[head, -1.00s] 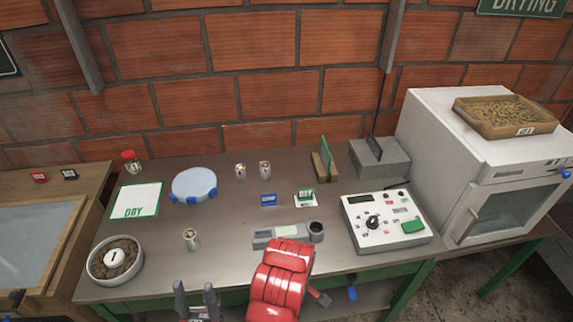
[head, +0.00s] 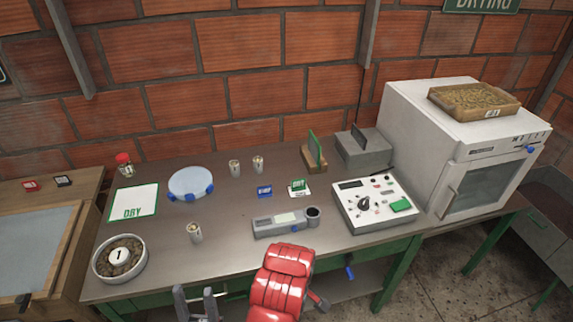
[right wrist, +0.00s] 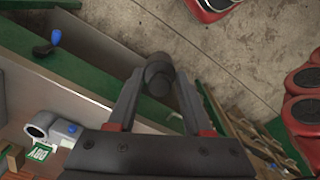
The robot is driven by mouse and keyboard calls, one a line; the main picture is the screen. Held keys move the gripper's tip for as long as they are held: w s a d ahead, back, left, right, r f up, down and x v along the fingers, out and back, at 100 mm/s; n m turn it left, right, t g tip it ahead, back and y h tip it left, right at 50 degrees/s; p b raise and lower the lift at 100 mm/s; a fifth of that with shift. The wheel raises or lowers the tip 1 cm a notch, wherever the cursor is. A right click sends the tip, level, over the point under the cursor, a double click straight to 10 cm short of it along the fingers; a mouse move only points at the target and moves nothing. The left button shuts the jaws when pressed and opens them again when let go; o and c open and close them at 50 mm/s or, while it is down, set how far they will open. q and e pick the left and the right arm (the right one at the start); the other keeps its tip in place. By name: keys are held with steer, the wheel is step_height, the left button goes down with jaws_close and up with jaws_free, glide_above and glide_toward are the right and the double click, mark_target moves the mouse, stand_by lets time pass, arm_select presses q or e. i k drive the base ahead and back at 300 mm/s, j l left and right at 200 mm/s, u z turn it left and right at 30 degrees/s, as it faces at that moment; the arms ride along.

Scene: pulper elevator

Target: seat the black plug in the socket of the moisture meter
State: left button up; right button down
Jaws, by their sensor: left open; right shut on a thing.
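The grey moisture meter (head: 280,224) lies near the table's front edge, with a small screen and a round socket (head: 313,213) at its right end. The socket also shows in the right wrist view (right wrist: 38,127), lower left. My right gripper (right wrist: 158,88) is shut on a dark cylinder, the black plug (right wrist: 158,72), apart from the meter and over the floor beyond the table's front. In the head view my red right arm shows below the meter; the plug cannot be made out there. My left gripper (head: 197,294) is open and empty at the bottom of the head view.
A white box with a dial (head: 372,205) stands right of the meter, with an oven (head: 425,140) beyond. A small can (head: 194,233) and a bowl (head: 102,268) stand left. A blue-tipped lever (head: 349,272) sticks out at the front.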

mark_target(313, 220)
steer(key=i+l+u, duration=0.5)
steer(key=l, duration=0.3)
steer(key=i+j, duration=0.25)
steer(key=j, duration=0.15)
steer(key=i+j, duration=0.2)
steer(key=j, duration=0.2)
steer(key=k, duration=0.5)
